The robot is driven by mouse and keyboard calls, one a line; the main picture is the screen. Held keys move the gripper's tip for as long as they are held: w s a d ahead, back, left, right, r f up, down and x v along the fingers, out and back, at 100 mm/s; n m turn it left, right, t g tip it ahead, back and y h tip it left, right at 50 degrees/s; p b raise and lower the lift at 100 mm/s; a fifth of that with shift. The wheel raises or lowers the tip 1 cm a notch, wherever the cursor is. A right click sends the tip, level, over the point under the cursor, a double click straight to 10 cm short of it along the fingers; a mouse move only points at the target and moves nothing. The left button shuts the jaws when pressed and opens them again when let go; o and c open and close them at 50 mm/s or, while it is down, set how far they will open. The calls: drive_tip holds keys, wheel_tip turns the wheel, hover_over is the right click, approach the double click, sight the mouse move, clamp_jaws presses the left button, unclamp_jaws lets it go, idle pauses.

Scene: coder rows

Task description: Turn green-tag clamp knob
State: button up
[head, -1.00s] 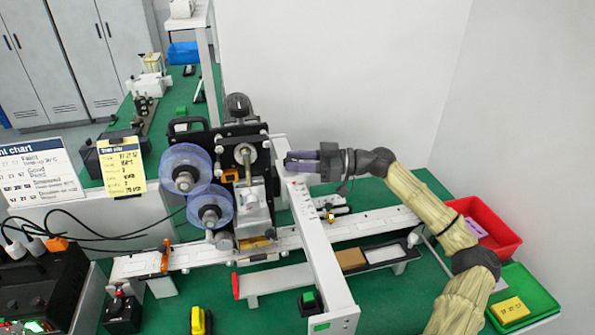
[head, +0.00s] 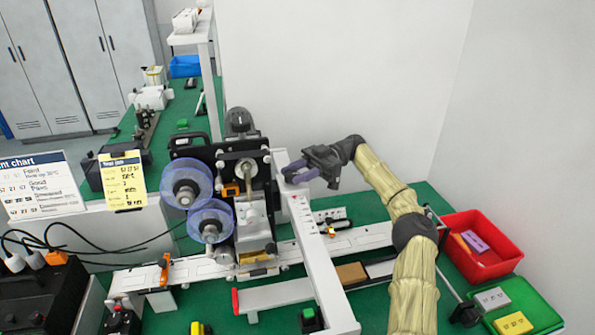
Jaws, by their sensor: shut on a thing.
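My gripper (head: 303,172) is at the upper end of the white crossbeam (head: 308,228), just right of the coder's dark plate. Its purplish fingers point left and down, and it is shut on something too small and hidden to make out. I cannot tell whether it touches the beam. I cannot pick out a green tag or the clamp knob with certainty. A small yellow and red part (head: 331,231) sits on the rail right of the beam, below my gripper. An orange clamp-like part (head: 165,268) stands on the rail at the left.
The coder (head: 240,200) with two violet reels (head: 187,183) stands left of my gripper. A red bin (head: 508,259) and a green tray (head: 549,319) lie at right, beside my arm. A white wall rises behind.

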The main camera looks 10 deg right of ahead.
sight(297, 171)
drive_tip(key=shift+n+g, duration=0.3)
drive_tip(key=shift+g, duration=0.1)
drive_tip(key=o, duration=1)
wheel_tip(297, 171, up, 10)
drive_tip(key=shift+f, duration=0.1)
